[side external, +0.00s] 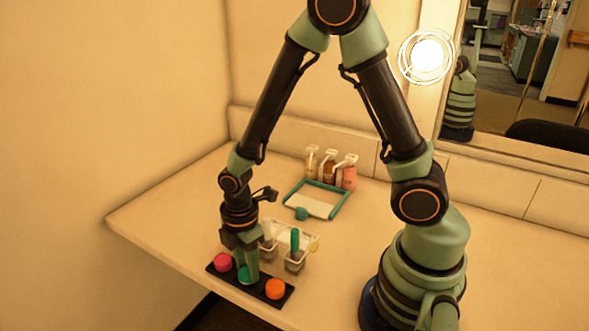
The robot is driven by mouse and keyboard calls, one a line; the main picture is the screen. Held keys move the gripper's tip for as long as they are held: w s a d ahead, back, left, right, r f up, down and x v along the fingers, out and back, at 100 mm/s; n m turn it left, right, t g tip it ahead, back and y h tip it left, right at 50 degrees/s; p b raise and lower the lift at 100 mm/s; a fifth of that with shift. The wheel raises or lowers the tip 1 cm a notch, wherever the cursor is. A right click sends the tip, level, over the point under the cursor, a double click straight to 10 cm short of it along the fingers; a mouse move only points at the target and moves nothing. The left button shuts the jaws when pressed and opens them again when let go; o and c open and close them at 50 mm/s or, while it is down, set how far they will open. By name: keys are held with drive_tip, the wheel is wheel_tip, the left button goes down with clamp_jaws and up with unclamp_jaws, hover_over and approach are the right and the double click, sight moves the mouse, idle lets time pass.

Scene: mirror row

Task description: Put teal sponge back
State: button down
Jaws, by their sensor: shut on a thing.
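The teal sponge (244,275) is at the middle of a black strip-shaped holder (260,290), between a pink sponge and an orange one. My gripper (247,268) points straight down and is shut on the teal sponge. The fingers cover part of it, so I cannot tell whether its underside touches the holder. The pink sponge (222,262) sits at the holder's left end and the orange sponge (276,289) at its right end.
Clear cups (295,262) stand just behind the holder, one with a teal-handled item (295,240). A teal-rimmed tray (327,185) and several bottles (329,168) stand farther back. A mirror (520,70) is at the back right. The counter's left is clear.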

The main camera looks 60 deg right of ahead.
drive_tip(key=shift+c, duration=2.3)
unclamp_jaws()
wheel_tip(320, 180, up, 11)
wheel_tip(320, 180, up, 6)
drive_tip(key=m+t, duration=0.2)
drive_tip(key=m, duration=0.4)
hover_over(247, 269)
drive_tip(key=d, duration=0.3)
drive_tip(key=s+d+r+m+t, duration=0.3)
drive_tip(key=r+m, duration=0.3)
drive_tip(key=m, duration=0.3)
drive_tip(key=shift+d+r+t, duration=0.2)
drive_tip(key=shift+d+t, duration=0.05)
drive_tip(key=shift+t, duration=0.05)
